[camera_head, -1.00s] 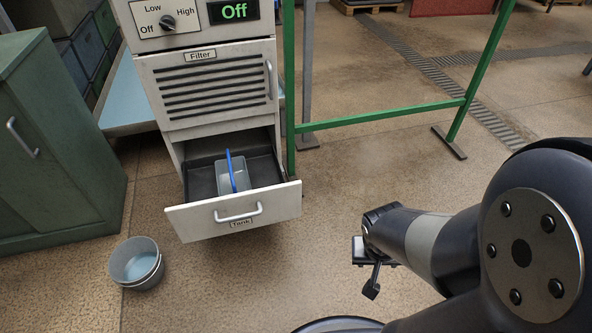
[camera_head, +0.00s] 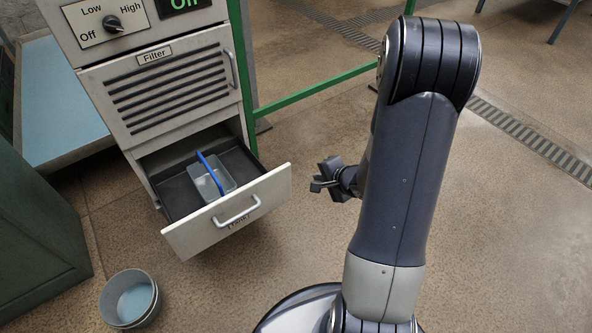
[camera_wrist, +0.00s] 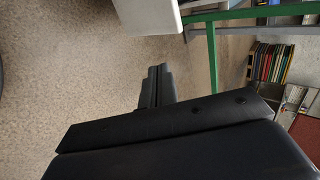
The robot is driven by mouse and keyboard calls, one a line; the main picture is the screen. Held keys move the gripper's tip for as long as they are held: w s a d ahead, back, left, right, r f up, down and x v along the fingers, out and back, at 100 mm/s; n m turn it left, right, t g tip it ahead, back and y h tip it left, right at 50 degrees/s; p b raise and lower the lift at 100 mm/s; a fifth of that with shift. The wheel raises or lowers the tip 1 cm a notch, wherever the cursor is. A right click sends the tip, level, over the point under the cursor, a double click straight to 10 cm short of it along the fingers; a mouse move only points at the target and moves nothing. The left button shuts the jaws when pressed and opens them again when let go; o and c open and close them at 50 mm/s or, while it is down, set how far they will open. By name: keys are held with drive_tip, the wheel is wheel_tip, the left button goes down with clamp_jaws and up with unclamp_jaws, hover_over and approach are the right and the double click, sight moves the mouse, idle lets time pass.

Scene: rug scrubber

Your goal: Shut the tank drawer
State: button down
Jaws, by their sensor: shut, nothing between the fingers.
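The tank drawer (camera_head: 188,240) is pulled out at the bottom of the pale machine, its white front with a bar handle (camera_head: 236,212) facing me. A clear tub with a blue handle (camera_head: 208,175) sits inside it. My gripper (camera_head: 318,182) is shut and empty, to the right of the drawer front and apart from it. In the wrist view my shut fingers (camera_wrist: 157,85) point ahead over bare floor, and a white piece, seemingly the drawer front (camera_wrist: 150,14), shows at the top edge.
The filter panel (camera_head: 165,88) above the drawer is closed. A grey bucket (camera_head: 130,300) stands on the floor in front at left, near a green cabinet (camera_head: 35,235). A green frame (camera_head: 320,88) stands behind the machine at right.

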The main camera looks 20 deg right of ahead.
drive_tip(key=w+r+b+x, duration=0.1)
drive_tip(key=b+x, duration=0.5)
drive_tip(key=x, duration=0.6)
drive_tip(key=shift+w+a+r+b, duration=0.25)
drive_tip(key=shift+w+a+b, duration=0.1)
drive_tip(key=shift+w, duration=0.3)
drive_tip(key=shift+w, duration=0.1)
